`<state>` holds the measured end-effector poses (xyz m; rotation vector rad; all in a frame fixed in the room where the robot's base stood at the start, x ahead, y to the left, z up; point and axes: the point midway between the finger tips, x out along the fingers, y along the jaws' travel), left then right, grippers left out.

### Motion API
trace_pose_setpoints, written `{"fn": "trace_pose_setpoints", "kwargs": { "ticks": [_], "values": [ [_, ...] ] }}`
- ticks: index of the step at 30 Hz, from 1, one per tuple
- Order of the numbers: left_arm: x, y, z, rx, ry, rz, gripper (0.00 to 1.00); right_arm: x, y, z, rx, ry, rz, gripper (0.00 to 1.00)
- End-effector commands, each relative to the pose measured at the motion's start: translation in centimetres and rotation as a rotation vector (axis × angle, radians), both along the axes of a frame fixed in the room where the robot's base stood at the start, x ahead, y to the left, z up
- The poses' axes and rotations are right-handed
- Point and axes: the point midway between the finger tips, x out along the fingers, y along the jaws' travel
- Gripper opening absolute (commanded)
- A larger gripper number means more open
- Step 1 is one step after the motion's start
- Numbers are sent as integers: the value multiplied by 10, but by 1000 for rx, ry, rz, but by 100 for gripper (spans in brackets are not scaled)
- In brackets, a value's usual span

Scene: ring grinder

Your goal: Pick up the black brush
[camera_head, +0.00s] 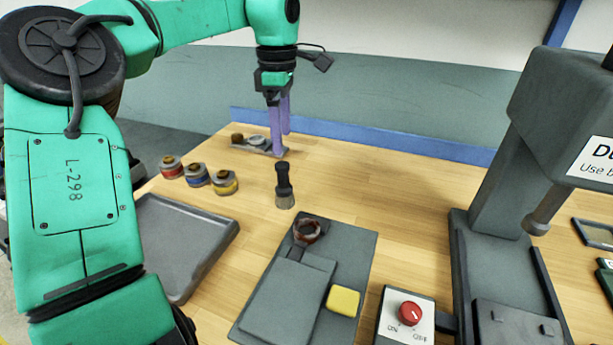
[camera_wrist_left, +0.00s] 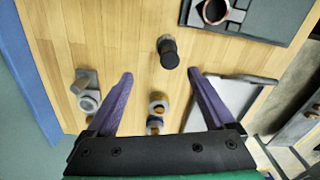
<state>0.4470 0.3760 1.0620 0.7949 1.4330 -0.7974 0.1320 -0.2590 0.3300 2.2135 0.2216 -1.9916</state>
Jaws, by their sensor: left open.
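The black brush (camera_head: 284,186) stands upright on the wooden table, dark handle up and paler bristles down, near the middle of the head view. In the left wrist view the black brush (camera_wrist_left: 168,50) lies beyond the fingertips, roughly midway between them. My left gripper (camera_head: 281,152) has purple fingers pointing down, behind the brush in the head view and apart from it. In the left wrist view my left gripper (camera_wrist_left: 161,74) is open, with nothing between its fingers. My right gripper is not in view.
Several small jars (camera_head: 197,175) stand left of the brush. A grey tray (camera_head: 215,245) lies at front left. A dark mat (camera_head: 355,262) holds a ring piece (camera_head: 307,232) and yellow block (camera_head: 343,300). A grey machine (camera_head: 500,190) stands right. A grey fixture (camera_head: 257,142) sits behind.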

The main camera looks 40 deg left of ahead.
Motion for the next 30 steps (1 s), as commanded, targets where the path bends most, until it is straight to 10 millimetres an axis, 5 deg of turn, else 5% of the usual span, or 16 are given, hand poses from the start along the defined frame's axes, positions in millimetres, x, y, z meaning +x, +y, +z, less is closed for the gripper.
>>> {"fn": "trace_pose_setpoints", "kwargs": {
  "ticks": [9,19,28,30],
  "values": [
    [-2,-1,-75,-4,2,0,88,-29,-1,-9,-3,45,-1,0],
    [-3,-10,-127,-5,4,1,88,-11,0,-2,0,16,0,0],
    [-2,-10,-141,-3,-2,2,88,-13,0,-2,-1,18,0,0],
    [-2,-10,-141,-3,-2,2,65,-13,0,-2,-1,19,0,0]
  ]
}}
